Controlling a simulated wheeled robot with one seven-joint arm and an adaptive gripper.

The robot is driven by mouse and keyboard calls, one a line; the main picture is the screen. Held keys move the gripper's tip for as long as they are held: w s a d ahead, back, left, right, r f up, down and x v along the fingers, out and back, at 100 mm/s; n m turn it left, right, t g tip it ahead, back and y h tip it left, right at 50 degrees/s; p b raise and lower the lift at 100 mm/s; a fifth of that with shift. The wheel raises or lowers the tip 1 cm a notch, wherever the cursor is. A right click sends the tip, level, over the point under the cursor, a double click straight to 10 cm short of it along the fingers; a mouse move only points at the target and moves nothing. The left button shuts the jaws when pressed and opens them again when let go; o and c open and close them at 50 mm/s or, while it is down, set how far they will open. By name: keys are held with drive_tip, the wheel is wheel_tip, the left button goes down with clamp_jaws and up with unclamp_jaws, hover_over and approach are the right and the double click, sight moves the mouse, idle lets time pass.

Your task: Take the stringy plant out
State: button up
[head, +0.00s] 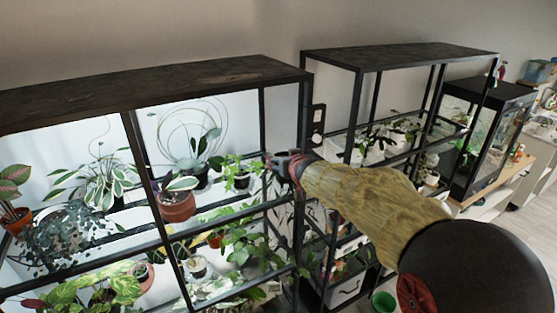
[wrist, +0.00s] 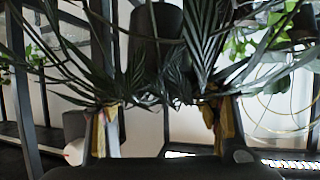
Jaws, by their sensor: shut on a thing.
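In the wrist view, a dark stringy plant (wrist: 125,85) with long, thin, arching leaves fills the space before my gripper (wrist: 162,115). The fingers with yellow pads stand apart on either side of it, and my gripper is shut on it. Leaves hide the exact place of contact. In the head view, my gripper (head: 284,164) is at the right end of the left shelf unit (head: 215,72), close to its corner post. I cannot make out the held plant clearly there.
A leafy plant (head: 238,172) in a dark pot stands just left of my gripper, and a reddish-brown pot (head: 176,207) is farther left. A second black shelf unit (head: 400,55) stands to the right. Black posts and rails surround my gripper closely. A green bucket (head: 383,302) is below.

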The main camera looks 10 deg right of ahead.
drive_tip(key=s+d+p, duration=0.2)
drive_tip(key=s+p, duration=0.1)
drive_tip(key=s, duration=0.4)
drive_tip(key=s+d+p, duration=0.2)
drive_tip(key=s+p, duration=0.1)
drive_tip(key=s, duration=0.4)
drive_tip(key=shift+s+d, duration=0.25)
drive_tip(key=shift+d, duration=0.1)
